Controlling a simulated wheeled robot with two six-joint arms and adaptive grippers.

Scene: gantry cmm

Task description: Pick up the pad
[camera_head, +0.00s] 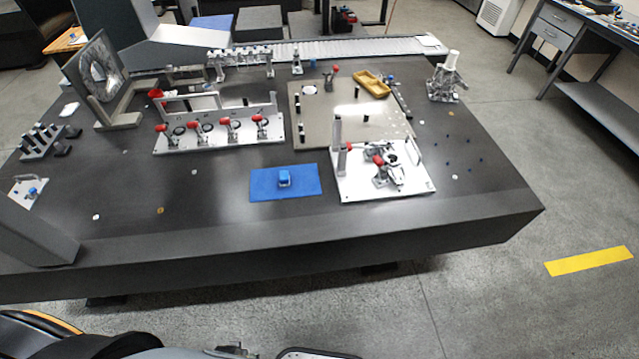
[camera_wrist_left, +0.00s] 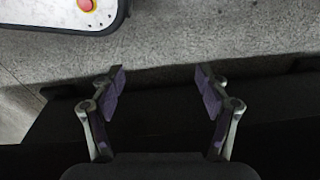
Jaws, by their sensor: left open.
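The blue rectangular pad (camera_head: 262,187) lies flat near the front edge of the dark table in the head view. A small blue block-like piece (camera_head: 284,177) sits on its middle; I cannot tell whether it is part of the pad. My left gripper (camera_wrist_left: 160,82) shows in the left wrist view with its two fingers wide apart and nothing between them. Below it are grey floor and a dark surface, and the pad is not in that view. My right gripper is not in either view.
A white fixture plate with red-handled clamps (camera_head: 408,189) stands close to the right of the pad. A longer clamp fixture (camera_head: 180,148) stands behind it to the left. A beige plate (camera_head: 385,130) lies behind it. The table (camera_head: 215,215) is mostly clear left of the pad.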

